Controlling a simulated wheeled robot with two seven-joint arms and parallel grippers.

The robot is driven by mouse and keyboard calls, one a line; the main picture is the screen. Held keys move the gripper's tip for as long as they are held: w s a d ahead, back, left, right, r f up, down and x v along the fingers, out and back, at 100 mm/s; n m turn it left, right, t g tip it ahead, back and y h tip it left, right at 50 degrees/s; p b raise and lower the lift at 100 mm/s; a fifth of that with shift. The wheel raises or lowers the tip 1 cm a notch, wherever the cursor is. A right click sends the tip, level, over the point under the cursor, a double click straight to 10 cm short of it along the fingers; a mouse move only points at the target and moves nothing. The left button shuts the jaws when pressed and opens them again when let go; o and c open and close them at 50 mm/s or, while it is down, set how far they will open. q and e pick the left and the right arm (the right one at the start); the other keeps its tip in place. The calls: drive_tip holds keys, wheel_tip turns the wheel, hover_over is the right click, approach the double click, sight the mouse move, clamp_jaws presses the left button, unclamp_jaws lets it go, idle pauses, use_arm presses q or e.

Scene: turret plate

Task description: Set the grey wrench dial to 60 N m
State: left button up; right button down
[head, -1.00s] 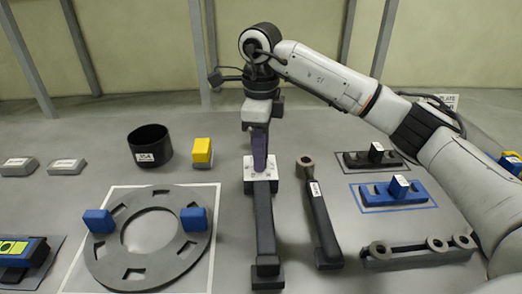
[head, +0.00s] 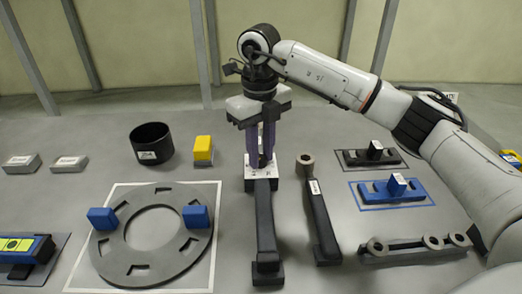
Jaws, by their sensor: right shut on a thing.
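The dark grey wrench (head: 265,225) lies lengthwise at the centre, its handle end toward me. A white marked plate (head: 247,172) is at its far end, where the dial sits. My right gripper (head: 261,158) points down over this plate, with its two purple fingers side by side. It is shut on the dial (head: 261,150), of which only a dark part shows between the fingers. The dial's reading is too small and too covered to tell. My left gripper is not in view.
A second wrench (head: 321,220) with a ring head lies close to the right. A slotted grey ring plate (head: 147,265) with two blue blocks lies left. A black cup (head: 151,142) and yellow-topped block (head: 203,149) stand behind it. Blue (head: 377,194) and black holders (head: 357,159) are at right.

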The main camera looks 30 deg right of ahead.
sight(261, 158)
idle(0.3)
drive_tip(key=c, duration=1.5)
unclamp_jaws()
drive_tip(key=shift+r, duration=0.1)
wheel_tip(261, 158, up, 10)
drive_tip(key=shift+r, duration=0.1)
